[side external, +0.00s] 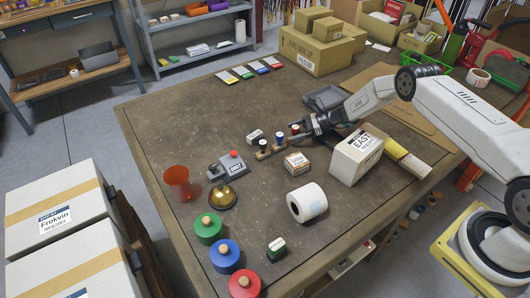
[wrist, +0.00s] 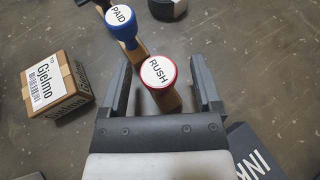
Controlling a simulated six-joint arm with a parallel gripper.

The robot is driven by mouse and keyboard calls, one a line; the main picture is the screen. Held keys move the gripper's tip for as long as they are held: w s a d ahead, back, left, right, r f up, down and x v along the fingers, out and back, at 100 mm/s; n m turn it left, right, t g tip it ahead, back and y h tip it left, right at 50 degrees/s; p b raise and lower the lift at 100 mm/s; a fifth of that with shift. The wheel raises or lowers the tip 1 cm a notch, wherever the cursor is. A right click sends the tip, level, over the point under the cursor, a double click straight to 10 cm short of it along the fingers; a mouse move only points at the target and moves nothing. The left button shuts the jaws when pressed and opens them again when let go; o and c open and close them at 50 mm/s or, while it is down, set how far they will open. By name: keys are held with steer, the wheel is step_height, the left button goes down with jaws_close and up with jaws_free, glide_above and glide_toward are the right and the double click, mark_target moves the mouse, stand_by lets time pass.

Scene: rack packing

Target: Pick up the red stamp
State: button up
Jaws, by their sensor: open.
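The red stamp (side external: 295,128) stands at the right end of a short row of stamps, beside the blue stamp (side external: 279,136). In the wrist view the red stamp (wrist: 158,71) has a round white top reading RUSH. My gripper (wrist: 160,64) is open, with one finger on each side of the red stamp and visible gaps between. The blue stamp (wrist: 121,20), marked PAID, is just beyond it, with a dark stamp partly cut off behind. In the side view my gripper (side external: 305,129) reaches in from the right, low over the table, and partly hides the stamps' right end.
A small brown box (wrist: 52,85) labelled Gjelmo lies left of the gripper in the wrist view. A dark ink pad (wrist: 258,158) is at lower right. In the side view, the EAST box (side external: 352,160) stands close below the arm and a white roll (side external: 307,203) lies nearer the front.

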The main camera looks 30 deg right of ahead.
mark_target(297, 127)
jaws_close()
steer(key=shift+r, duration=0.2)
steer(key=shift+w+r, duration=0.1)
steer(key=shift+r, duration=0.7)
steer(key=shift+s+r, duration=0.2)
steer(key=shift+r, duration=0.6)
steer(key=s+r, duration=0.9)
steer(key=s, duration=0.4)
steer(key=shift+s+a+r, duration=0.25)
steer(key=shift+s+a, duration=0.1)
steer(key=shift+a, duration=0.05)
